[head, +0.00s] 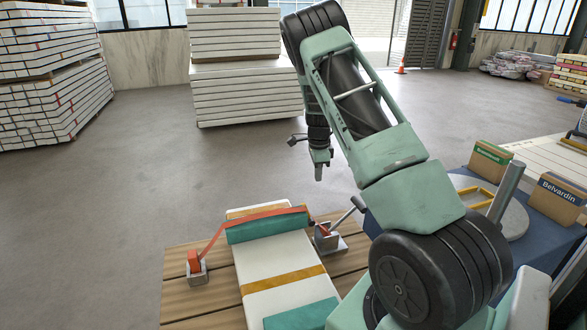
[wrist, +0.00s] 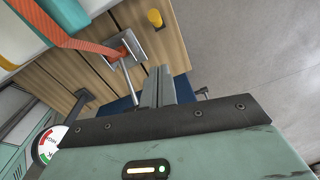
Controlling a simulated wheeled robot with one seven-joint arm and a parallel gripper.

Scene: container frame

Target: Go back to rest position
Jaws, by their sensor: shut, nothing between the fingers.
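My gripper (head: 318,172) hangs from the raised arm, pointing down, in the upper middle of the head view. In the wrist view my gripper (wrist: 159,82) shows its two grey fingers close together, shut and empty. It is apart from the long white-and-teal package (head: 284,277) on the wooden deck (head: 187,294). An orange-red strap (head: 262,214) crosses over the package, between a small metal anchor (head: 197,272) at left and a metal bracket with a lever (head: 328,240) at right. In the wrist view the strap (wrist: 92,46) reaches a metal plate (wrist: 125,50).
Stacks of white boards (head: 246,92) stand behind. At right, two cardboard boxes (head: 492,160) and a yellow handle (head: 476,196) sit on or near a blue surface. A yellow cylinder (wrist: 155,19) stands on the deck. Open floor (head: 130,190) lies at left.

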